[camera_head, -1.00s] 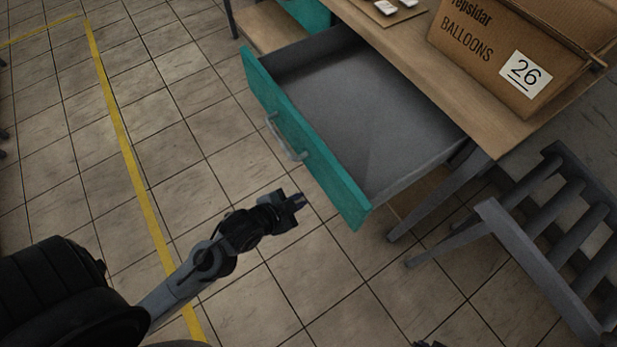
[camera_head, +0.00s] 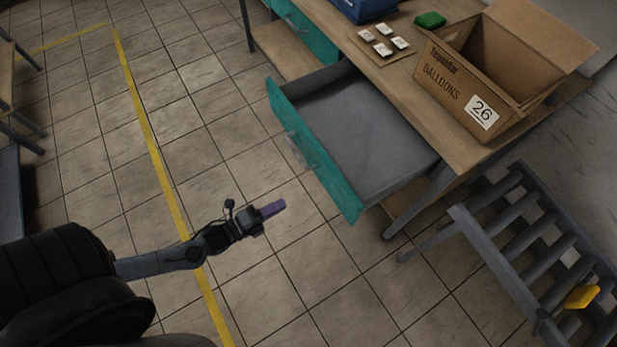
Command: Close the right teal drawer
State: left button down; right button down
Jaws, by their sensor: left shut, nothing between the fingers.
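The right teal drawer (camera_head: 318,160) is pulled well out of the wooden desk (camera_head: 452,140). Its grey inside (camera_head: 365,125) shows and looks empty. A pale handle (camera_head: 301,150) sits on its teal front. My left gripper (camera_head: 271,209) is shut with nothing in it. It shows over the floor to the lower left of the drawer front, apart from it, with its purple fingertips pointing right. My right gripper is not in view.
An open cardboard balloon box (camera_head: 452,88) stands on the desk. A roller conveyor (camera_head: 530,250) with a yellow object (camera_head: 581,297) is at the lower right. Another teal drawer (camera_head: 304,32) is farther left on the desk. Tiled floor lies clear before the open drawer.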

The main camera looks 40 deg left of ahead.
pick_arm(q)
jog(key=b, duration=0.3)
send_near(327, 181)
jog(key=x, duration=0.6)
jog(key=shift+a+f, duration=0.1)
jog(key=shift+w, duration=0.4)
jog(key=shift+d, duration=0.2)
jog(key=shift+w, duration=0.1)
